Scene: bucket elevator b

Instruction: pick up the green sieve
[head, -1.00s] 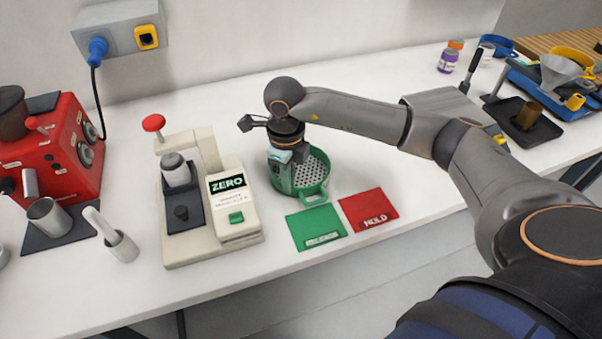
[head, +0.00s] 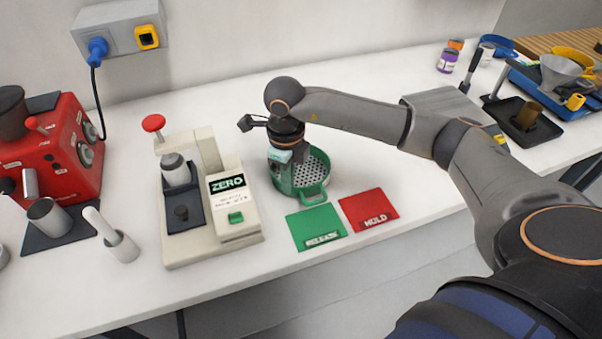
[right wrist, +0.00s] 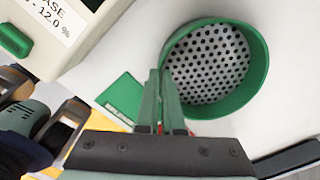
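The green sieve (head: 314,186), a round tub with a perforated light floor and a small loop handle at its front, stands on the white bench right of the cream balance. It also shows in the right wrist view (right wrist: 258,88). My right gripper (head: 290,165) points down over the sieve's left side and hides part of it. In the right wrist view my right gripper's fingers (right wrist: 163,75) are close together at the sieve's left rim and seem shut on its edge. The fingers hide the exact contact.
A cream ZERO balance (head: 236,215) stands close left of the sieve. A green RELEASE mat (head: 315,222) and a red HOLD mat (head: 369,206) lie in front. A red machine (head: 60,150) stands far left. The bench behind the sieve is clear.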

